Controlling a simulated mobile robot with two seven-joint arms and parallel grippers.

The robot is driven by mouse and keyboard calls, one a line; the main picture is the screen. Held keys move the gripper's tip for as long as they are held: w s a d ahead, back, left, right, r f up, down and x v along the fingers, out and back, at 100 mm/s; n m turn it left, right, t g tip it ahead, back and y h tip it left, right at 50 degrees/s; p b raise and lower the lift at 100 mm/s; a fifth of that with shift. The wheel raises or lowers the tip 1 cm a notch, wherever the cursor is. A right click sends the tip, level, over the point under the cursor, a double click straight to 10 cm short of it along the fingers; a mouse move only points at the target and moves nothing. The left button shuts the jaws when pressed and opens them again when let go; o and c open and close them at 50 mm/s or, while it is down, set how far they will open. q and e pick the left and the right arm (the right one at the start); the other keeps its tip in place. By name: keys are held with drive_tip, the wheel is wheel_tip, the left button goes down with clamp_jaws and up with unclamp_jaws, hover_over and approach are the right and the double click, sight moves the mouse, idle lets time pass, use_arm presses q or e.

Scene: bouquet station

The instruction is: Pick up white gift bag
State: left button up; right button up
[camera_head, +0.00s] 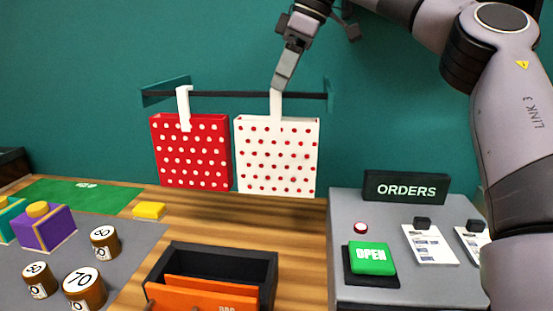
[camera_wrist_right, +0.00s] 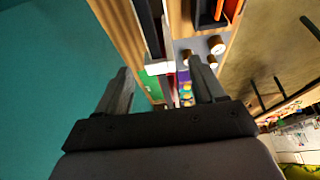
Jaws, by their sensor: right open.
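The white gift bag (camera_head: 277,157) with red dots hangs by its white handle from a dark rail on the teal wall. My right gripper (camera_head: 279,84) comes down from above, its fingertips at the top of that handle. In the right wrist view the right gripper (camera_wrist_right: 158,72) is open, and a white piece, apparently the handle (camera_wrist_right: 159,67), shows between its fingers. In the head view, whether the fingers touch the handle cannot be told. My left gripper is not in view.
A red gift bag (camera_head: 190,152) with white dots hangs close on the left. Below are a black box (camera_head: 262,268) with orange contents and a grey counter (camera_head: 408,285) with a green OPEN button (camera_head: 370,257) and an ORDERS sign (camera_head: 406,188). Weights (camera_head: 85,287) stand at lower left.

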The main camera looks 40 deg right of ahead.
drive_tip(key=x, duration=0.4)
clamp_jaws()
drive_tip(key=shift+r, duration=0.15)
